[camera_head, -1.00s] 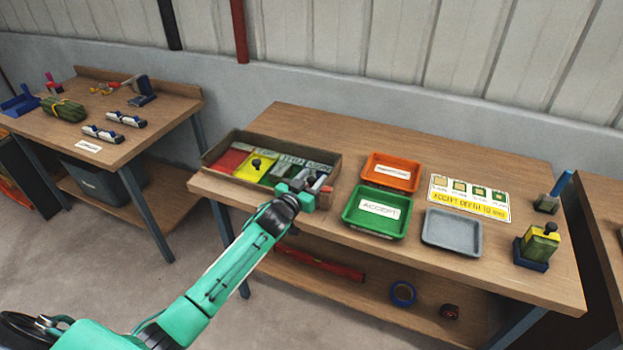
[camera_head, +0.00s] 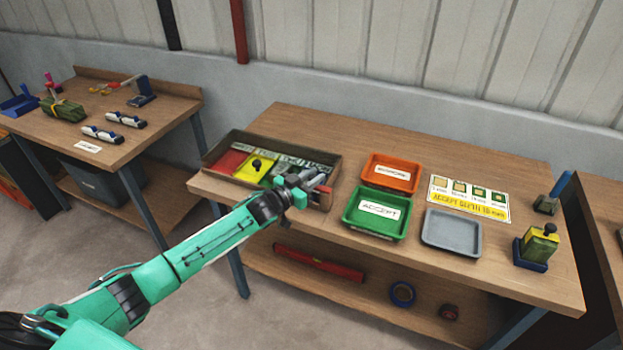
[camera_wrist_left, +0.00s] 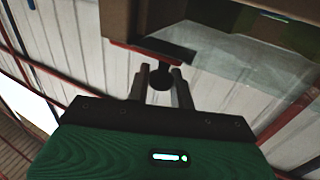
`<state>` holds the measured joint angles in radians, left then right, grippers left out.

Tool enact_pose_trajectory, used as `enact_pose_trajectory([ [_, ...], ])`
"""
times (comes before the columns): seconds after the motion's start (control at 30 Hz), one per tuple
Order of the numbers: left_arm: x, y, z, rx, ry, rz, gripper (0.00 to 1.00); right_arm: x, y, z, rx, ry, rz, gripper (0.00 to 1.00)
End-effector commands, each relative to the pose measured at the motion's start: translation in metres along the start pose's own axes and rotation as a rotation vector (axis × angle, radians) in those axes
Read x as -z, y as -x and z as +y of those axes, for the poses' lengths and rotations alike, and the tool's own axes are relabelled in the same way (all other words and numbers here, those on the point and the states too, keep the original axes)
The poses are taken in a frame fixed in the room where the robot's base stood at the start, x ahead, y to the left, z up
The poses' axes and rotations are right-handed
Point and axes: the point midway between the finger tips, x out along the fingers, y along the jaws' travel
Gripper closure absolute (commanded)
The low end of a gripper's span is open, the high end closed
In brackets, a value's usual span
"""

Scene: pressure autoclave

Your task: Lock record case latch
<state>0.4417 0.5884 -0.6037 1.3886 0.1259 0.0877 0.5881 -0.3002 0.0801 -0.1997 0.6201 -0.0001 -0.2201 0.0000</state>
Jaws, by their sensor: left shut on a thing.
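The record case (camera_head: 211,160) is a brown box at the left end of the middle bench, with red, yellow and pale green sections inside. A yellow section (camera_head: 254,168) carries a black knob. My left gripper (camera_head: 318,183) is at the case's front right corner. In the left wrist view, my left fingers (camera_wrist_left: 161,88) are shut on a small dark round knob (camera_wrist_left: 160,80), which appears to be the latch. A brown case wall (camera_wrist_left: 160,18) is just beyond it. The gripper hides the latch in the head view, so its exact position cannot be told. My right gripper is out of view.
An orange tray (camera_head: 391,157), a green ACCEPT tray (camera_head: 376,232) and a grey tray (camera_head: 451,250) stand right of the case. A yellow-topped block (camera_head: 540,245) is at the bench's right. Another bench (camera_head: 165,115) with tools stands at left.

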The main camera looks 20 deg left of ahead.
Motion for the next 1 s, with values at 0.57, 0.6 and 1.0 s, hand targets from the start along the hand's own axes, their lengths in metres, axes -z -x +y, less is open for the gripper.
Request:
enact_pose_trajectory([
  [0.57,0.001,0.000,-0.001,-0.027,0.003,0.001,0.57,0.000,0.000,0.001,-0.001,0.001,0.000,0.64],
  [0.6,0.001,0.000,-0.001,-0.026,0.002,0.000,0.57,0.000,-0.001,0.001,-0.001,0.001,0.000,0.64],
  [1.0,-0.002,0.011,-0.003,-0.024,0.001,-0.002,0.57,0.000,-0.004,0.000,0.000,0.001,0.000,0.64],
])
